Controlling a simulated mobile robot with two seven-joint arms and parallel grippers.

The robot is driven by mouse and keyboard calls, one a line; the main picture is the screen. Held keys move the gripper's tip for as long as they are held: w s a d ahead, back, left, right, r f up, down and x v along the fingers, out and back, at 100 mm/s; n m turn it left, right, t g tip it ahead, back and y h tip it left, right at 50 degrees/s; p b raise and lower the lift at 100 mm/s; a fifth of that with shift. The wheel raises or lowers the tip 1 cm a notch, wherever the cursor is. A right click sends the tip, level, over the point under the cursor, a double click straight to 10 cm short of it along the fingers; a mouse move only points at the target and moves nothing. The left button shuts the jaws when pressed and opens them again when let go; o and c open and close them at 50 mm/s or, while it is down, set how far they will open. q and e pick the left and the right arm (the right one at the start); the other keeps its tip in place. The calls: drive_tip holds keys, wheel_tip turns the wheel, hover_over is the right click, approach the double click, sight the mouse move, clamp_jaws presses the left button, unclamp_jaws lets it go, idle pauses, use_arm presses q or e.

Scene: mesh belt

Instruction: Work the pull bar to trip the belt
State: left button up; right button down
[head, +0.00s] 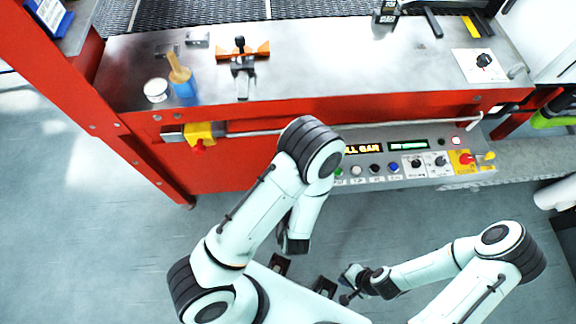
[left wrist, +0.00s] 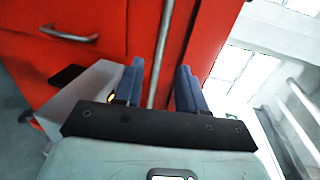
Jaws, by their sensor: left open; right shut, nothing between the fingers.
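The pull bar (head: 250,133) is a long thin silver rod along the red front of the machine in the head view; my left arm hides part of it. In the left wrist view a silver rod (left wrist: 163,40), seemingly this bar, runs upright in the picture across the gap between the blue fingers of my left gripper (left wrist: 160,66). That gripper is open; whether the rod lies between the fingers or beyond them is unclear. In the head view I cannot make out its fingers. My right gripper (head: 347,288) is shut and empty, low in the picture, away from the machine.
A control panel (head: 350,173) with a lit display, buttons and a red-yellow switch juts out below the bar. A yellow switch box (head: 200,134) sits at the bar's left end. A brush (head: 182,82), white tub (head: 156,90) and clamp (head: 243,68) stand on the metal top.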

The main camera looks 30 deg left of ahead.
drive_tip(key=shift+r, duration=0.25)
drive_tip(key=shift+w, duration=0.1)
idle(0.3)
